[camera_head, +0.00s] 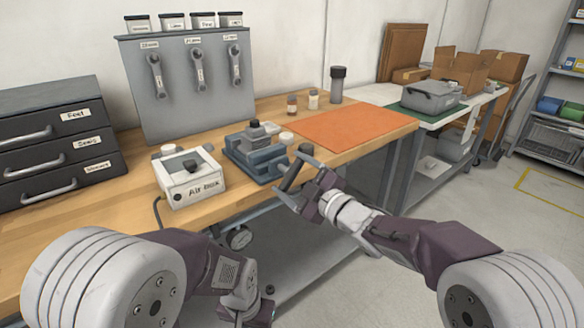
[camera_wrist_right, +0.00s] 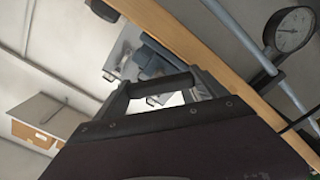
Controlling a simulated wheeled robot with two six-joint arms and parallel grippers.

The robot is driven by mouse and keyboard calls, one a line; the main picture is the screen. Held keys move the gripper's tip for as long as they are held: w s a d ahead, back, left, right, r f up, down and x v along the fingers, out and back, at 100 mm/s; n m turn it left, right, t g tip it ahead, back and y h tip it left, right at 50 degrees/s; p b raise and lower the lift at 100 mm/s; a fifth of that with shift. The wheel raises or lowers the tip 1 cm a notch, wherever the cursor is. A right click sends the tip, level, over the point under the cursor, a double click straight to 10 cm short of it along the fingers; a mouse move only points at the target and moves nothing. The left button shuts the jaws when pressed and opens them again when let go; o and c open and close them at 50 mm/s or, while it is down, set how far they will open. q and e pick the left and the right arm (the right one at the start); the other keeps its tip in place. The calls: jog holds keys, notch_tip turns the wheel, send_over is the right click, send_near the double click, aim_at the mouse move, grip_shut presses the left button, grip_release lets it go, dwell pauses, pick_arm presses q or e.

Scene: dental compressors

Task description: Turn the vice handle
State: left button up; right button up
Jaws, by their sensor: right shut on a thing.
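The blue-grey vice (camera_head: 246,158) stands on the wooden bench near its front edge. Its dark handle (camera_head: 296,170) is at the vice's right front side. My right gripper (camera_head: 294,176) reaches in from the right, with its fingers on either side of the handle, shut on it. In the right wrist view, a dark bar (camera_wrist_right: 162,84) that looks like the handle spans between the gripper's two fingers (camera_wrist_right: 160,92). Part of my left arm shows at the lower left of the head view, but its gripper fingers are not visible.
A white labelled box (camera_head: 188,183) stands left of the vice. An orange mat (camera_head: 345,128) lies to its right, with small jars behind. Drawers (camera_head: 50,140) and a wrench panel (camera_head: 185,95) stand at the back left. The right wrist view shows a round gauge (camera_wrist_right: 293,30).

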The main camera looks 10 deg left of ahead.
jog(key=shift+m+p, duration=1.05)
jog(key=shift+m, duration=0.65)
jog(key=shift+f, duration=0.1)
jog(key=o, duration=1.3)
jog(key=shift+p+v, duration=0.3)
jog(key=shift+v, duration=1)
jog(key=b+v, duration=0.3)
jog(key=v, duration=0.3)
jog(key=shift+s+d, duration=0.15)
jog(key=shift+d, duration=0.05)
